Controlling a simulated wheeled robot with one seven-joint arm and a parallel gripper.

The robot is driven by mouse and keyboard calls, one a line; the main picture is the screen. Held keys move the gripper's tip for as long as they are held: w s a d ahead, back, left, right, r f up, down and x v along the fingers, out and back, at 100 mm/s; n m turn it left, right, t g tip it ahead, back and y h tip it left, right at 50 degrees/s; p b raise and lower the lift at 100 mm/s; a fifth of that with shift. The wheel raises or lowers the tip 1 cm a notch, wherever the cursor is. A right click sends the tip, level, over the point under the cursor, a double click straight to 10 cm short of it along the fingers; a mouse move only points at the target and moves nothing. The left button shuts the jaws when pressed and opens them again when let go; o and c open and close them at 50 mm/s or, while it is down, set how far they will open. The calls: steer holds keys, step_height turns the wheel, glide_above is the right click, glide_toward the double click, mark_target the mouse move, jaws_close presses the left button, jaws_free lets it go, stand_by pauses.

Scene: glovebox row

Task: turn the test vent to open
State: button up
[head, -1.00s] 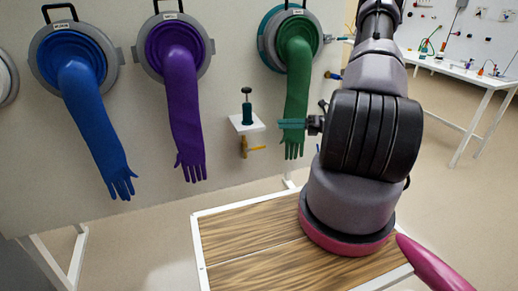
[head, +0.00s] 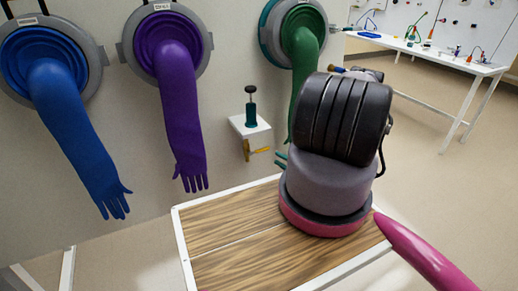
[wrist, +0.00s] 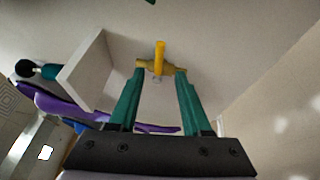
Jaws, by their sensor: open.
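The test vent appears to be the small yellow valve (head: 258,151) on the wall, just under a white shelf. In the wrist view the yellow valve (wrist: 159,60) has a cross body and a handle that stands toward the top of the picture. My gripper (wrist: 160,75) is open, its two teal fingers pointing at the valve, with the tips near either side of its body. I cannot tell whether they touch it. In the head view my gripper (head: 281,161) is just right of the valve, at about its height, partly hidden by my arm.
The white shelf (head: 237,123) holds a teal device with a black knob (head: 251,108). A green glove (head: 302,80) hangs close to my arm; purple (head: 180,110) and blue (head: 75,130) gloves hang left. A wood-topped table (head: 225,225) stands below.

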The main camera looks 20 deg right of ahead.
mark_target(263, 150)
steer(key=x, duration=1)
steer(key=shift+s, duration=0.1)
jaws_close()
stand_by(1.1)
